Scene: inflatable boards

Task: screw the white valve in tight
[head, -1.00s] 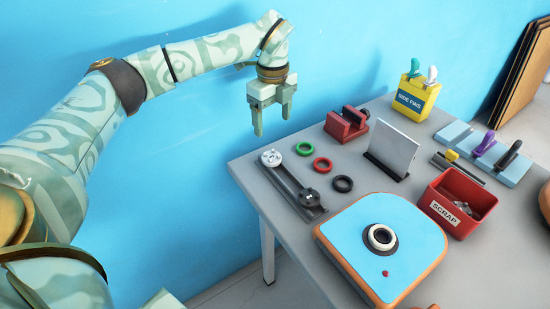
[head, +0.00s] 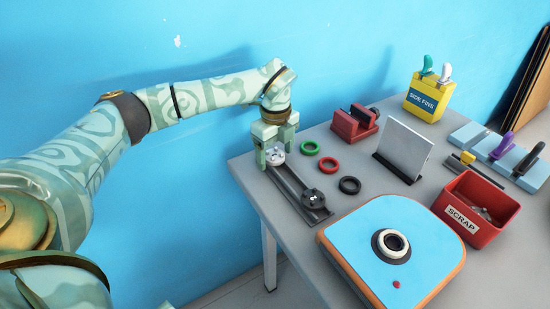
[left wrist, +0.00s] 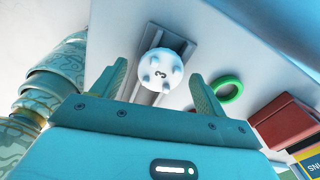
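The white valve (head: 275,157) is a round, knobbed cap seated at the far end of a grey rail tray (head: 296,192). In the left wrist view the valve (left wrist: 160,72) shows a dark "3" on its face. My left gripper (head: 276,148) is open above the far end of the tray, one finger on either side of the valve. In the left wrist view both fingers (left wrist: 158,88) stand apart from the valve, with gaps on both sides. A blue board (head: 352,232) with an orange edge has a white-rimmed, dark-centred round opening (head: 391,245). My right gripper is not in view.
A dark knobbed cap (head: 312,198) sits at the tray's near end. Green (head: 310,148), red (head: 328,165) and black (head: 350,185) rings lie beside the tray. A red block (head: 354,124), grey plate (head: 404,147), SCRAP bin (head: 461,222) and SIDE FINS box (head: 421,101) stand right.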

